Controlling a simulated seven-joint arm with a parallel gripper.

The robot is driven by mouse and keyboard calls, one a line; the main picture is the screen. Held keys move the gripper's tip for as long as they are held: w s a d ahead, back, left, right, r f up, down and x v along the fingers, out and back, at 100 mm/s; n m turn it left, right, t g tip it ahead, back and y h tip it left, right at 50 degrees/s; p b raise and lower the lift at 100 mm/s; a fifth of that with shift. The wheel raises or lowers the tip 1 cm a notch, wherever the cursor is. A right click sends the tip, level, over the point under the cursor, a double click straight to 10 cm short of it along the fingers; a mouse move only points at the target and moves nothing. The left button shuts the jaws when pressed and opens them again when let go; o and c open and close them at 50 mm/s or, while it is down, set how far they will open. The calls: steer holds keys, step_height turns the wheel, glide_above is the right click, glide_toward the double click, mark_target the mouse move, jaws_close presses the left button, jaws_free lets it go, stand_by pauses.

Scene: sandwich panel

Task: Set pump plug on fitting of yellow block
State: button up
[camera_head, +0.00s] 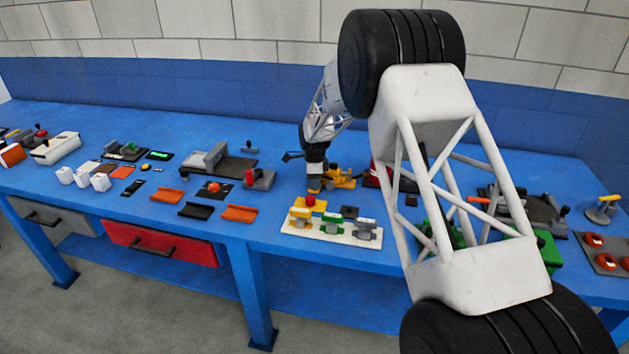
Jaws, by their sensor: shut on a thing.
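My gripper (314,186) points down over the middle of the blue table, just behind the white board. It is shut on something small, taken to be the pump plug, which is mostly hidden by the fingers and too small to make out. The yellow block (299,213) stands at the left end of the white board (322,235), in front of and slightly left of my gripper. A grey fitting (301,222) shows on its front. A small red-orange part (310,201) shows at its top, close below my gripper.
A green block (332,220) and a grey block (366,224) stand on the same board. A yellow device (342,178) is right beside my gripper. My white arm link covers much of the right side.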

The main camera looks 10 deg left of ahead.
steer(key=o, duration=1.4)
steer(key=shift+r, duration=0.15)
steer(key=shift+r, duration=3.6)
steer(key=shift+r, duration=0.1)
